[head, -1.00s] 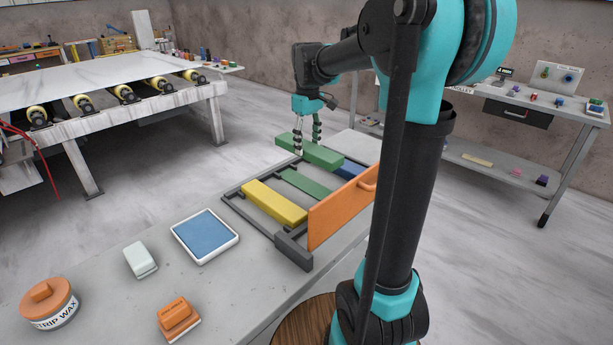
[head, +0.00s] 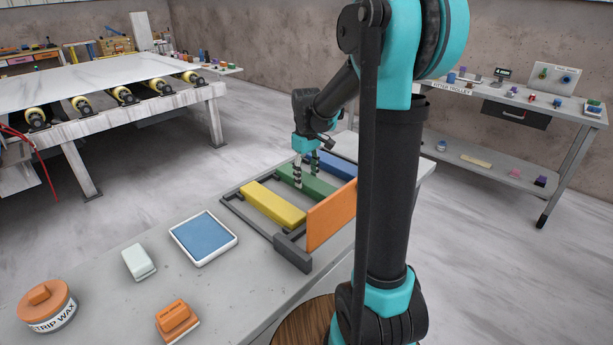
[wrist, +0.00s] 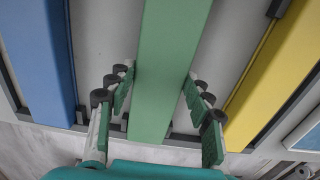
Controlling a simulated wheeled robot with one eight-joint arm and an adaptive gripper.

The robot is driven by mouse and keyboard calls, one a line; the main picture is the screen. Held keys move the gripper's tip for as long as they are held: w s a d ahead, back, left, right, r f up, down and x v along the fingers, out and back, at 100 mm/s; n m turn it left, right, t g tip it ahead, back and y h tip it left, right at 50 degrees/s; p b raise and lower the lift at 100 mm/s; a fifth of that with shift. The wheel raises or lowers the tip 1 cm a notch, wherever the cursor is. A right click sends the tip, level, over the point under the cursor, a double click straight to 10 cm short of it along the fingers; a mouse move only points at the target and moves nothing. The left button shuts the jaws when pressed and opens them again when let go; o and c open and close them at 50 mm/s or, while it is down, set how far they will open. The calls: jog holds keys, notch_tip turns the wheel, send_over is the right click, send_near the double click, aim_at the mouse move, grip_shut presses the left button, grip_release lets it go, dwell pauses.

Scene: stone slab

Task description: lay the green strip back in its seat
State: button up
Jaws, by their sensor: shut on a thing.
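The green strip (head: 318,185) lies level in the dark rack (head: 234,203), between the yellow strip (head: 272,204) and the blue strip (head: 343,165). My gripper (head: 305,180) reaches down from above and is shut across the green strip. In the wrist view, its fingers (wrist: 160,88) stand on both long sides of the green strip (wrist: 168,60), with the blue strip (wrist: 40,60) to the left and the yellow strip (wrist: 278,75) to the right. The green seat is hidden under the strip. I cannot tell whether the strip rests fully on it.
An orange upright board (head: 331,213) stands along the rack's near right side. A blue-topped tray (head: 204,237), a pale block (head: 138,262), an orange block (head: 175,320) and a wax jar (head: 47,305) stand on the bench at left. Bare bench lies between them.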

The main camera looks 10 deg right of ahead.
aim_at(307, 178)
jog(key=shift+f, duration=0.1)
jog(key=o, duration=1.5)
jog(key=shift+o, duration=0.2)
notch_tip(307, 178, up, 12)
